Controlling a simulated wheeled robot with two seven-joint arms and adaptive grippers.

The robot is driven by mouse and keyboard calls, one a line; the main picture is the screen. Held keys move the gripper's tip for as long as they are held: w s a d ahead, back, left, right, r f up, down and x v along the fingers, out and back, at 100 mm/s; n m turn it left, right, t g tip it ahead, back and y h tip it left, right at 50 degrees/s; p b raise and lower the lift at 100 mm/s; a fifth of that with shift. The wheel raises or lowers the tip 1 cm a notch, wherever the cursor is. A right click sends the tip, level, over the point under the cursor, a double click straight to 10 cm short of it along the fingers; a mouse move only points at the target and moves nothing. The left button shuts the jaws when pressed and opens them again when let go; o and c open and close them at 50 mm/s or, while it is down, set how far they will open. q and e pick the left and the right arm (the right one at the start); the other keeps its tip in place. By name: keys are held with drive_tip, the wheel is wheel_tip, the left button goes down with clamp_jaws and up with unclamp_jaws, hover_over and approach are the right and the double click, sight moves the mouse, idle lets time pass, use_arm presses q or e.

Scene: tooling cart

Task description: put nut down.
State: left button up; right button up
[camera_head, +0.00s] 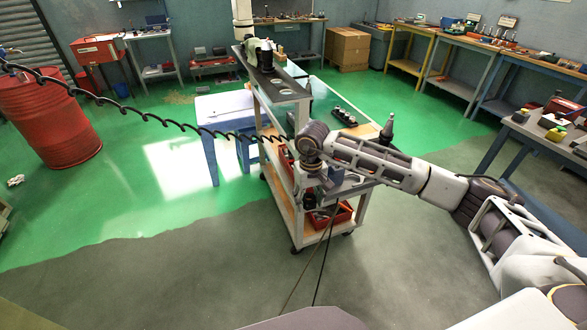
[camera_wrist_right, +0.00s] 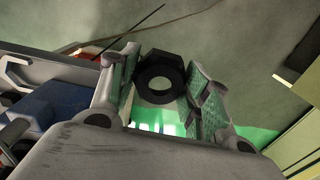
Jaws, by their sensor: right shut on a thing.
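A dark hexagonal nut (camera_wrist_right: 158,64) with a round hole is between the pads of my right gripper (camera_wrist_right: 162,84) in the right wrist view. The gripper is shut on it and holds it near the fingertips. In the head view my right arm reaches in from the right, and the right gripper (camera_head: 310,192) hangs by the near end of the tooling cart (camera_head: 299,226). The nut is too small or hidden to make out there. My left gripper is not in view.
The cart has several shelves, with a red bin (camera_head: 343,216) low at its near end. A blue-legged table (camera_head: 211,160) stands left of the cart. A coiled black cable (camera_head: 165,121) crosses the head view. A red drum (camera_head: 47,117) stands far left. The near floor is mostly clear.

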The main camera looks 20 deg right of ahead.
drive_tip(key=s+a+r+n, duration=0.2)
drive_tip(key=a+r+n, duration=0.1)
drive_tip(key=a+r, duration=0.4)
drive_tip(key=s+a+r+n, duration=0.3)
drive_tip(key=a+r+n, duration=0.1)
drive_tip(key=a+r, duration=0.3)
drive_tip(key=shift+s+r, duration=0.2)
drive_tip(key=shift+r, duration=0.25)
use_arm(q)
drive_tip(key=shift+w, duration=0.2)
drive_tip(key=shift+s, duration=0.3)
use_arm(e)
drive_tip(key=s+d+r+m, duration=0.2)
drive_tip(key=d+r+m, duration=0.1)
drive_tip(key=r, duration=0.3)
drive_tip(key=shift+s+d, duration=0.2)
drive_tip(key=shift+d, duration=0.55)
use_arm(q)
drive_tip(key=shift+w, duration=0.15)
use_arm(e)
drive_tip(key=shift+f, duration=0.1)
